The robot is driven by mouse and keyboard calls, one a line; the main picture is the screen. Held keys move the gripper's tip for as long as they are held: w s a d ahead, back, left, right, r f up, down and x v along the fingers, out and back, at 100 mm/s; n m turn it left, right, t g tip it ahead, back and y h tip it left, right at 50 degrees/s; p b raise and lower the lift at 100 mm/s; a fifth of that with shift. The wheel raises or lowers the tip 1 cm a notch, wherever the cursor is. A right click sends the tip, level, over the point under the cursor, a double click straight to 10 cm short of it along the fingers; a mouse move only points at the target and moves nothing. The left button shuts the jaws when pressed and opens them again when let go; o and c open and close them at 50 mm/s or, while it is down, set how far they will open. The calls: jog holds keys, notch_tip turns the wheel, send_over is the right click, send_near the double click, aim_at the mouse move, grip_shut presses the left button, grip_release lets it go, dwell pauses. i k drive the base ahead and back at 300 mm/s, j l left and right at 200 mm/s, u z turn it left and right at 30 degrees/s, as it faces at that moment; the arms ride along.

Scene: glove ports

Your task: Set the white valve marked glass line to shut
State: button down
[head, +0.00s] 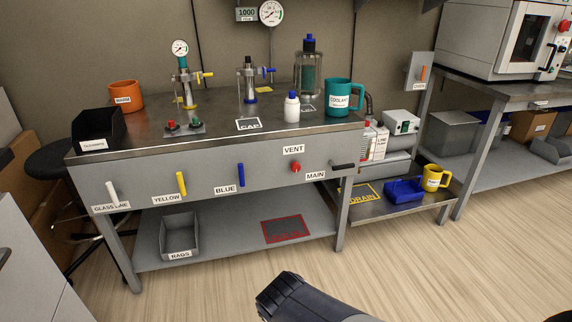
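The white valve handle (112,190) is on the left end of the grey bench's front panel. It stands near upright, leaning a little, with its top to the left. The "GLASS LINE" label (102,209) is at its lower end, and the handle covers part of the lettering. A dark part of my arm (295,298) shows at the bottom middle, well to the right of and below the white valve. No gripper fingers can be seen, so my gripper's state is hidden.
The same panel (210,184) carries a yellow handle (181,184), a blue handle (241,175), a red VENT knob (295,167) and a level black MAIN handle (343,167). A dark stool (55,160) stands left of the bench. Floor in front is clear.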

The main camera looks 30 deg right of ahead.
aim_at(116, 198)
jog(key=i+j, duration=0.15)
jog(key=j, duration=0.2)
jog(key=i+j+u, duration=0.15)
jog(key=j, duration=0.2)
jog(key=i+j, duration=0.2)
jog(key=j, duration=0.15)
